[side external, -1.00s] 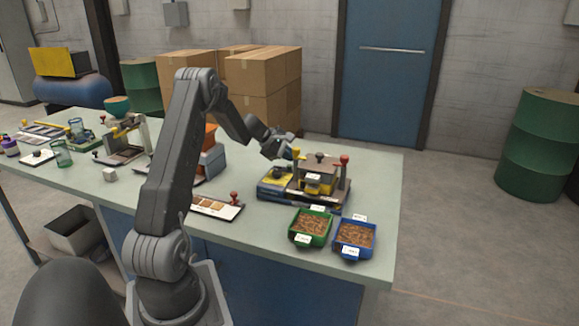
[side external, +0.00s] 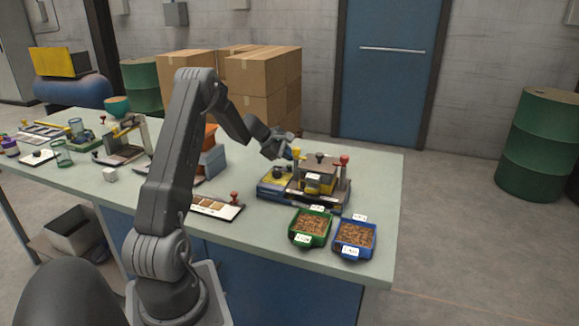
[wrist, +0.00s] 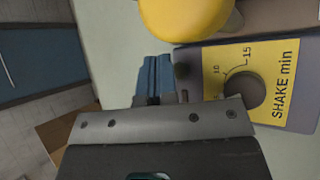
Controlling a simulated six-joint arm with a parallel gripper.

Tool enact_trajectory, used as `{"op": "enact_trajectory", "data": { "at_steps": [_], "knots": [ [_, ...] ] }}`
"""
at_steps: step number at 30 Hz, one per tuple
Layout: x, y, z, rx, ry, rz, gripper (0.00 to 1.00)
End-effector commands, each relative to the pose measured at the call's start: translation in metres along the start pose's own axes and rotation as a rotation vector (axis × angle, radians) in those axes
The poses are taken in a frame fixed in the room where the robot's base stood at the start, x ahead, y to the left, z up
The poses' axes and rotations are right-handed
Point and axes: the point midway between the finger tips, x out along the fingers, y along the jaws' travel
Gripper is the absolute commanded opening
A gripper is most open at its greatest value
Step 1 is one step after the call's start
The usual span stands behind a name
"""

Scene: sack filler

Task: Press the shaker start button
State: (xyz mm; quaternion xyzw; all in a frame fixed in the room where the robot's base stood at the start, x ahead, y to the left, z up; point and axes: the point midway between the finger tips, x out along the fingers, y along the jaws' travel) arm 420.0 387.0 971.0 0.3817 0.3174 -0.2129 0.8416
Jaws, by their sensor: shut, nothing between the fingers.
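My gripper (wrist: 158,72) is shut and empty, with blue fingertips beside the panel. In the side view my gripper (side external: 288,153) is at the shaker's back left; contact cannot be told.
A yellow knob (wrist: 187,15) stands close to my fingertips; a red knob (side external: 344,160) tops the shaker's right post. Green (side external: 310,243) and blue (side external: 354,254) trays of brown grain sit in front. A sample card (side external: 217,207) lies left. The bench's right end (side external: 382,190) is clear.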

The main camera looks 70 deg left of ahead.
Motion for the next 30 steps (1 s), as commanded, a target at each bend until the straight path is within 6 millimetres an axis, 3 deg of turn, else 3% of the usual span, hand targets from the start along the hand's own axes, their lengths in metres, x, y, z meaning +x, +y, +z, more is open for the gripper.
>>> {"op": "enact_trajectory", "data": {
  "at_steps": [30],
  "knots": [
    [0.0062, -0.0046, -0.0043, 0.000, 0.000, -0.001, 0.00]
  ]
}}
